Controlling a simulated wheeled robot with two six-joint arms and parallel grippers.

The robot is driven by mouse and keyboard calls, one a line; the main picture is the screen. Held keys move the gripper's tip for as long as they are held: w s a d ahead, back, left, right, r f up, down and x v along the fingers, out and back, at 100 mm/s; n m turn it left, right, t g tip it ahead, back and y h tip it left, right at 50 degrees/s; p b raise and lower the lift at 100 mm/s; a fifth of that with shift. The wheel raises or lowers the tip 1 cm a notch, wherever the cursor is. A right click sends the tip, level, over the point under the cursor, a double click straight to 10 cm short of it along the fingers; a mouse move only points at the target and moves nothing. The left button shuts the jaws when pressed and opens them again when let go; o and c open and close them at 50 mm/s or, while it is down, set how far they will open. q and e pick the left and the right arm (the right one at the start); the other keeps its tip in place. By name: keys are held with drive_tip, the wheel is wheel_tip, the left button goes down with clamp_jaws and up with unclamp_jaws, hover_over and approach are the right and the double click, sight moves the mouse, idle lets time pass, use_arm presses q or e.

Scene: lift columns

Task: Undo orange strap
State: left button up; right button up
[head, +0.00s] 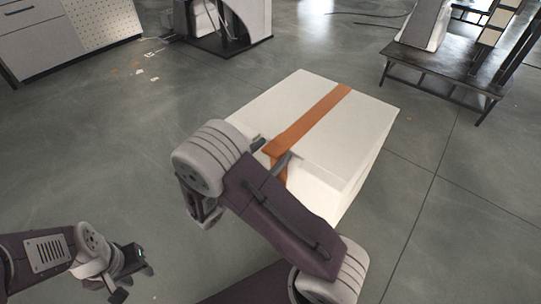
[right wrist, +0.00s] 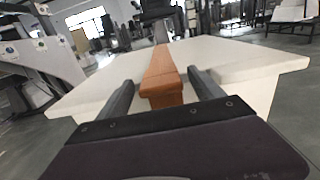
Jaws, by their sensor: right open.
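A white box (head: 352,128) stands on the floor in the middle of the head view. An orange strap (head: 316,115) runs across its top and folds down over the near edge. In the right wrist view the strap (right wrist: 161,76) lies between the two fingers of my right gripper (right wrist: 158,88), with a gap on each side. My right gripper (head: 275,152) is open at the near edge of the box, and my arm hides part of that side. My left gripper (head: 134,284) is low at the left, away from the box; its jaw opening is unclear.
A dark bench (head: 445,72) with metal legs stands at the upper right. A pale cabinet (head: 60,40) is at the upper left. The grey floor around the box is mostly clear, with small scraps (head: 150,75) at the upper left.

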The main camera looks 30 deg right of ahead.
clamp_jaws()
drive_tip(key=shift+a, duration=0.1)
drive_tip(key=shift+s+a+f+t+h, duration=0.3)
drive_tip(key=shift+a+h, duration=0.3)
drive_tip(key=s+a+f+p, duration=0.2)
drive_tip(key=a+f+p, duration=0.1)
drive_tip(key=a+f, duration=0.3)
drive_tip(key=shift+s+a+f+p, duration=0.2)
drive_tip(key=shift+s+f+p, duration=0.15)
drive_tip(key=shift+f+p, duration=0.05)
idle(0.4)
